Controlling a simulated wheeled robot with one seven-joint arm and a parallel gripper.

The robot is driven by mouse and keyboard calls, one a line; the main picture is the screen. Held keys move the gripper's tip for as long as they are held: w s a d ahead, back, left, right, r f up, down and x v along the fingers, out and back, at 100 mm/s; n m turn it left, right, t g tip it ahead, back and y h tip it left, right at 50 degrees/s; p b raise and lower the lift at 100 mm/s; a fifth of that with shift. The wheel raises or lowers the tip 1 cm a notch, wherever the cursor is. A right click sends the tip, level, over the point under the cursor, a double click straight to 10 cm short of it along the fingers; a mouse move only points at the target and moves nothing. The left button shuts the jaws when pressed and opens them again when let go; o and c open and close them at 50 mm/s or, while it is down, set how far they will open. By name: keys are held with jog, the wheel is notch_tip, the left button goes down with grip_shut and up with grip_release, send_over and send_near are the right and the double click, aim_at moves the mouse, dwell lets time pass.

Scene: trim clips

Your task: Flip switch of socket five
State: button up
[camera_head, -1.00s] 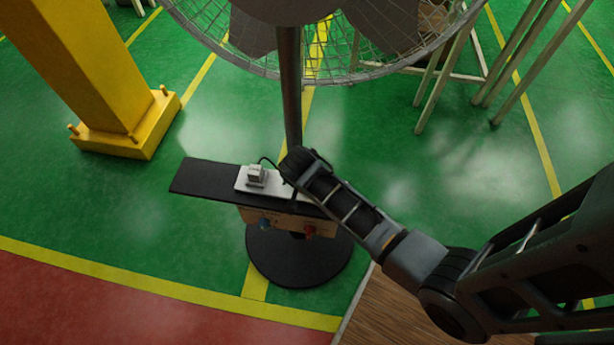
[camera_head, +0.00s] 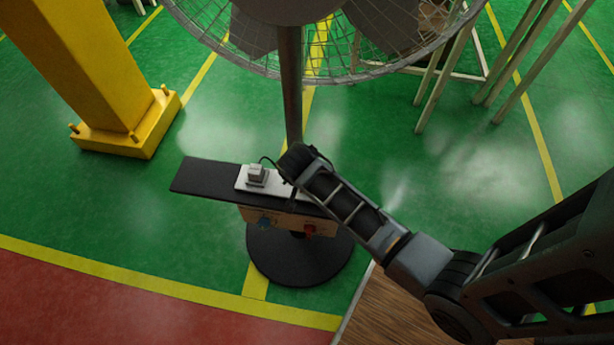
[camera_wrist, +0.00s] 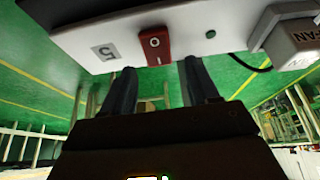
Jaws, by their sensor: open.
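Socket five is a white unit (camera_wrist: 85,40) with a "5" label (camera_wrist: 105,51) in the wrist view. Its red rocker switch (camera_wrist: 155,45) shows "O" and "I" marks, and a small green light (camera_wrist: 210,34) is beside it. A grey plug (camera_wrist: 290,42) marked FAN sits at the right. My gripper (camera_wrist: 160,75) is open, its two dark fingers pointing at the socket's face, with the switch between and just beyond the tips. I cannot tell whether they touch it. In the head view the white socket (camera_head: 243,181) lies on a dark shelf, partly hidden by my arm.
The dark shelf (camera_head: 205,178) is on a fan stand with a round black base (camera_head: 300,262). The fan cage (camera_head: 330,60) is above, a yellow post (camera_head: 100,80) at left.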

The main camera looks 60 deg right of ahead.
jog(key=v, duration=0.5)
jog(key=shift+a+r, duration=0.2)
jog(key=shift+r, duration=0.1)
jog(key=s+a+r+n+t+y, duration=0.25)
jog(key=s+a+n+t, duration=0.4)
jog(key=s+a, duration=0.4)
jog(key=s+a+r+n+t, duration=0.1)
jog(key=s+r, duration=0.3)
jog(key=r, duration=0.4)
jog(key=s+a+r+n+t+y, duration=0.1)
jog(key=s+a+r+n+t, duration=0.1)
jog(key=r, duration=0.6)
jog(key=s+a+r+n+t+y, duration=0.1)
jog(key=s+a+r+n+t, duration=0.1)
jog(key=s+r, duration=0.4)
notch_tip(320, 180, up, 2)
jog(key=shift+a+r+n+t, duration=0.1)
jog(key=shift+a+n+t, duration=0.15)
jog(key=shift+n+t, duration=0.8)
